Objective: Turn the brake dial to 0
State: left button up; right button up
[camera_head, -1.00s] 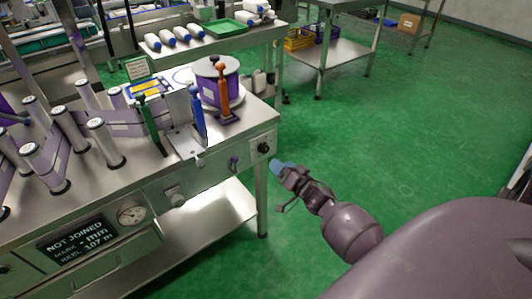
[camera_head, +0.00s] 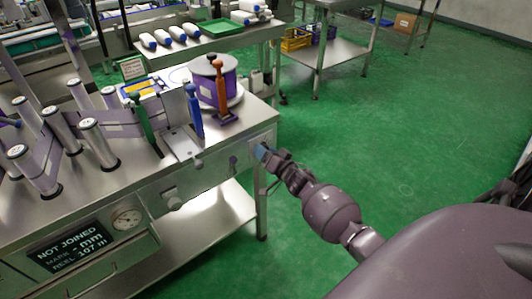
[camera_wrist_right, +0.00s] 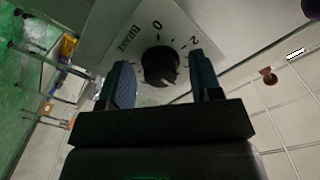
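The brake dial (camera_wrist_right: 160,66) is a round black knob on a pale plate (camera_wrist_right: 130,25) marked BRAKE, with 0 and 2 readable beside it. A small pale mark shows on the knob's near side; I cannot tell which number the dial points to. My right gripper (camera_wrist_right: 162,80) is open, its blue fingers on either side of the knob with visible gaps. I cannot tell how deep the fingertips reach. In the head view my right gripper (camera_head: 262,152) is at the machine's right front corner and hides the dial. My left gripper is not in view.
The steel machine table (camera_head: 110,190) holds rollers, a purple reel (camera_head: 210,85) and upright handles in green, blue and orange. A display (camera_head: 70,250) reads NOT JOINED, beside a gauge (camera_head: 127,219). The green floor right of the machine is clear.

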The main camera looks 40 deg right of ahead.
jog(key=c, duration=0.8)
jog(key=shift+n, duration=0.4)
jog(key=shift+d+r+n+b, duration=0.15)
jog(key=shift+n+b, duration=0.5)
jog(key=shift+n, duration=5.9)
jog(key=shift+d+f+n+b, duration=0.15)
jog(key=shift+n+b, duration=0.5)
jog(key=shift+n, duration=5.9)
jog(key=shift+r, duration=0.15)
jog(key=o, duration=0.9)
